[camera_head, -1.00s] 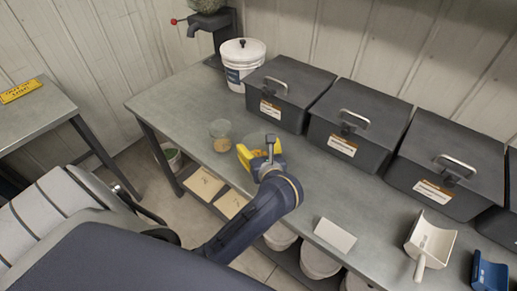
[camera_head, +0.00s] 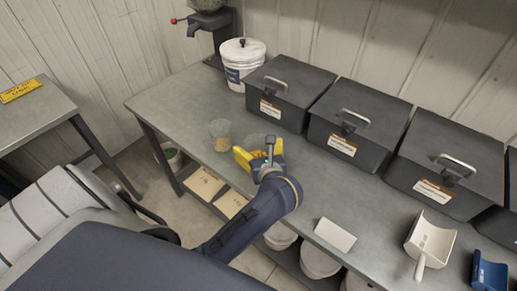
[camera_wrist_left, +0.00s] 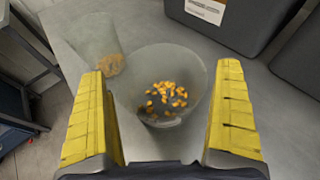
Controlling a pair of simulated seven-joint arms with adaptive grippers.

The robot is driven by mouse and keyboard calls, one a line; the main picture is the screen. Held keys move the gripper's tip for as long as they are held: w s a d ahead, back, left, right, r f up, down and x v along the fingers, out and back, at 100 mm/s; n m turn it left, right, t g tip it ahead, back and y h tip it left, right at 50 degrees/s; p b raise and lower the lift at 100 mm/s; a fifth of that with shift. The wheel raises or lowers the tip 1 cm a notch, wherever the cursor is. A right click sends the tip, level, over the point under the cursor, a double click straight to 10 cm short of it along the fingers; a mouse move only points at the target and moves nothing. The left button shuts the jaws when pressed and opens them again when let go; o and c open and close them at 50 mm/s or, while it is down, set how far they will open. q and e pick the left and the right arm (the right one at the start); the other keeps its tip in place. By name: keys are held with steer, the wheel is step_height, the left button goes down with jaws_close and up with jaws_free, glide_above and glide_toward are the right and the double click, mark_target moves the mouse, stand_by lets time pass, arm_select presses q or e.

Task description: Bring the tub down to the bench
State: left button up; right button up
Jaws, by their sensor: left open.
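A clear tub (camera_wrist_left: 187,65) with orange kernels at its bottom stands between the fingers of my left gripper (camera_head: 258,151). In the head view the same tub (camera_head: 256,140) shows only partly behind the yellow fingers. The left gripper is open, with one finger on each side of the tub and gaps visible in the wrist view. The tub looks upright and seems to rest on the grey bench (camera_head: 180,100). A second clear tub (camera_head: 220,130) with tan seeds stands just left of it; it also shows in the wrist view (camera_wrist_left: 98,45). My right gripper is not in view.
Dark lidded bins (camera_head: 290,85) line the back of the bench. A white bucket (camera_head: 240,70) stands under a spout at the back left. A white card (camera_head: 335,234), a white scoop (camera_head: 430,240) and a blue scoop (camera_head: 488,272) lie to the right. The bench's left end is clear.

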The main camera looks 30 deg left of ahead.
arm_select(q)
steer(key=v, duration=1.2)
steer(key=shift+a, duration=0.1)
